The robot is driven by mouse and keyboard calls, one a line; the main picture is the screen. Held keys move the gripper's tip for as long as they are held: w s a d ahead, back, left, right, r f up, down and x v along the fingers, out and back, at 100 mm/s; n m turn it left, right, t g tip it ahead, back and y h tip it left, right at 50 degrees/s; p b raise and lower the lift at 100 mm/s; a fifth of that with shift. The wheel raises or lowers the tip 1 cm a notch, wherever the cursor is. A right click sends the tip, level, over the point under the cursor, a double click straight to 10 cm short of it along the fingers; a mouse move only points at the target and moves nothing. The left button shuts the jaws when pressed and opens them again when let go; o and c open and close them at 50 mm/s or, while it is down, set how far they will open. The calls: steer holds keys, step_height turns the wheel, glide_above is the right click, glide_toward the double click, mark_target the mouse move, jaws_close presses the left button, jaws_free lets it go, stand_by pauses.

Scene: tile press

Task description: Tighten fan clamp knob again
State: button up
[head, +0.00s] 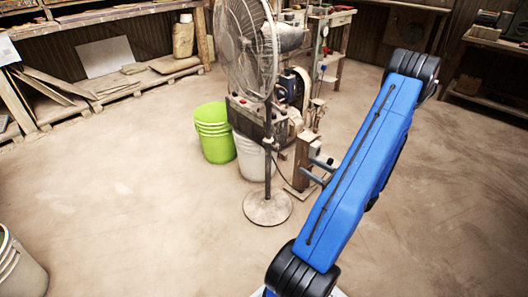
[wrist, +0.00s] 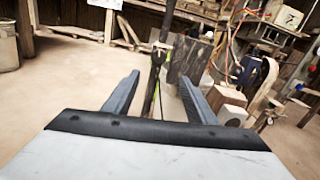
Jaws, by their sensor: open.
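A standing fan (head: 247,50) with a wire cage has a dark pole and a round base (head: 267,208) on the floor. A clamp with a small knob (head: 268,142) appears to sit partway up the pole; its detail is too small to tell. In the wrist view the fan pole (wrist: 154,85) runs between my fingers in the picture, with a small light fitting (wrist: 161,46) on it, perhaps the clamp knob. My gripper (wrist: 160,77) is open and empty, its grey fingers apart. In the head view my gripper (head: 306,166) is right of the pole, apart from it.
A green bucket (head: 213,140) and a whitish bucket (head: 248,158) stand behind the pole. A machine bench (head: 243,112) is close behind the fan. Shelving (head: 110,88) lines the left wall, and another bucket (head: 20,270) is at lower left. Floor in front is clear.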

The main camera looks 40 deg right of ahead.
mark_target(278, 149)
steer(key=w, duration=0.5)
steer(key=w+a, duration=0.1)
steer(key=w, duration=1.1)
steer(key=shift+w+a, duration=0.15)
steer(key=shift+a, duration=0.25)
steer(key=c, duration=1)
